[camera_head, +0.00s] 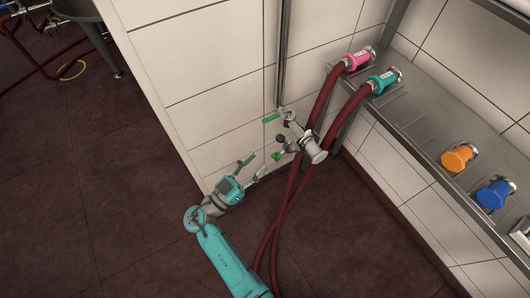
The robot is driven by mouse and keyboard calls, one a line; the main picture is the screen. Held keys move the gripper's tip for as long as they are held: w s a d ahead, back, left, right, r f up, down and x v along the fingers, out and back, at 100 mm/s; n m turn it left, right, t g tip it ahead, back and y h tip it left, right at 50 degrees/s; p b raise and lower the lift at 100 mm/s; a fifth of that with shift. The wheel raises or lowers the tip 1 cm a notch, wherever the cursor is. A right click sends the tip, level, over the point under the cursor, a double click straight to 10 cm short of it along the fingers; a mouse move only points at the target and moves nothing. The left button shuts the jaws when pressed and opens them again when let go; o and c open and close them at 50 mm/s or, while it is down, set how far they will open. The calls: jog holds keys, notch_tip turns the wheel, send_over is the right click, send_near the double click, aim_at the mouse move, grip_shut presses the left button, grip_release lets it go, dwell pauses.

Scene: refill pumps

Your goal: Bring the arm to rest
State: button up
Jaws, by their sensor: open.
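My arm (232,264) is teal and reaches up from the bottom edge of the head view. My gripper (257,166) is at its end, with its fingers apart and nothing visible between them. It points up and right, toward a metal valve fitting (313,149) with green handles on the tiled wall. A gap shows between the fingers and the fitting, though the exact distance in depth cannot be told.
Orange (459,158) and blue (495,193) caps sit further right.

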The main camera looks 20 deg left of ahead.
jog(key=shift+s+a+f, duration=0.2)
jog(key=shift+s+a, duration=0.1)
jog(key=shift+s, duration=0.35)
